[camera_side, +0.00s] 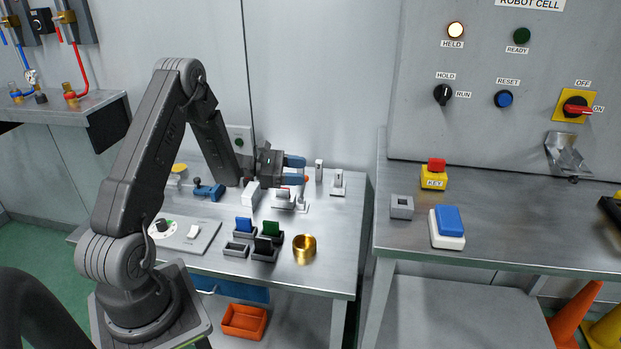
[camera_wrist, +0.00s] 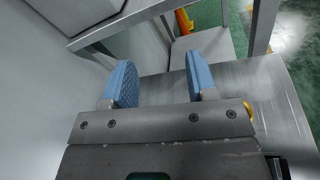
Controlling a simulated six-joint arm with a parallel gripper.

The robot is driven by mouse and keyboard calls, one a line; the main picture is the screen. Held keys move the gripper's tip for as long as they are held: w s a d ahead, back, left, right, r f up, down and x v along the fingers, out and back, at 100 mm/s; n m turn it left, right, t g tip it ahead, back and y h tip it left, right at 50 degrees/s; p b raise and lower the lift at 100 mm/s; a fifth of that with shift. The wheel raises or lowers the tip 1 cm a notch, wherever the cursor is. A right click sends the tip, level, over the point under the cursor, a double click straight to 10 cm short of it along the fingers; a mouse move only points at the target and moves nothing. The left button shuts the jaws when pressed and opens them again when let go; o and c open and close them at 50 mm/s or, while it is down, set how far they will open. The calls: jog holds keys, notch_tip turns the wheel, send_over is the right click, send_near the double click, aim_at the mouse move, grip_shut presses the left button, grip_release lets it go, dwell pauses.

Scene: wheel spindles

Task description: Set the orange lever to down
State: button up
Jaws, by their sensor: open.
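My gripper (camera_side: 301,170) is stretched out over the back of the left bench, its blue fingers pointing right. It is open, with an empty gap between the fingers in the wrist view (camera_wrist: 161,82). A small orange tip (camera_side: 307,179) shows right at the lower finger's end in the side view. It may be the orange lever's knob, but its shaft and its position are hidden or too small to tell. I cannot tell whether the finger touches it. No orange lever shows in the wrist view.
Upright white-grey fixtures (camera_side: 338,183) stand just right of the fingers. A brass cup (camera_side: 304,245), a green block (camera_side: 271,230) and a blue block (camera_side: 244,225) sit nearer the front. A blue valve-like part (camera_side: 208,191) lies left. The bench's front right is clear.

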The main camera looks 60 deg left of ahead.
aim_at(303, 189)
jog(key=s+a+f+n+t+y, duration=0.4)
jog(key=a+f+n+y, duration=0.35)
jog(key=a+f, duration=0.25)
jog(key=w+d, duration=0.2)
jog(key=w, duration=1.1)
jog(key=shift+w+h, duration=0.3)
jog(key=shift+h, duration=0.05)
jog(key=shift+d, duration=0.1)
jog(key=shift+c, duration=0.3)
grip_shut()
